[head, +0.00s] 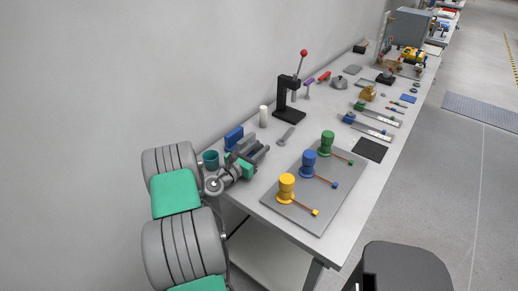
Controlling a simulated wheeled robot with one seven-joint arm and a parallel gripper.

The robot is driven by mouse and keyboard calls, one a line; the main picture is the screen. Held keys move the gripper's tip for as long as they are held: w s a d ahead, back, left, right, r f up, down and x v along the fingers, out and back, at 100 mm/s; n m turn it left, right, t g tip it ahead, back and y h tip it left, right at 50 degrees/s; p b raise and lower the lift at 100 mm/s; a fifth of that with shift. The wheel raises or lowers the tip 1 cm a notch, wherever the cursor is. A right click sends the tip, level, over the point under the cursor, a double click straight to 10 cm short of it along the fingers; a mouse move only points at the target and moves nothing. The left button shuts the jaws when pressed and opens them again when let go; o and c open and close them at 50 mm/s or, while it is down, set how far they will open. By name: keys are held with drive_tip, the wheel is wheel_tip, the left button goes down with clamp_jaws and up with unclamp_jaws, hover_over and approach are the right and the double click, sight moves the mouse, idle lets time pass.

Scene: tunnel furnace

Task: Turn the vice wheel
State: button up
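The vice appears to be the blue block (233,137) with grey-blue parts at the near left end of the long table. Its wheel cannot be made out; my wrist and gripper cover that spot. My gripper (256,158) is at the vice, low over the table corner. Its fingers blend with the grey parts there, so I cannot tell whether they touch the vice or whether they are open or shut.
The light table (350,205) runs away along the wall. A grey plate (314,215) with yellow, blue and green knobbed pieces lies to the right of the gripper. A white cylinder (264,117) and a black press with a red knob (289,100) stand behind.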

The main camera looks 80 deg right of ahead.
drive_tip(key=shift+w, duration=0.1)
drive_tip(key=b+v, duration=0.1)
drive_tip(key=v, duration=0.6)
drive_tip(key=shift+a, duration=0.45)
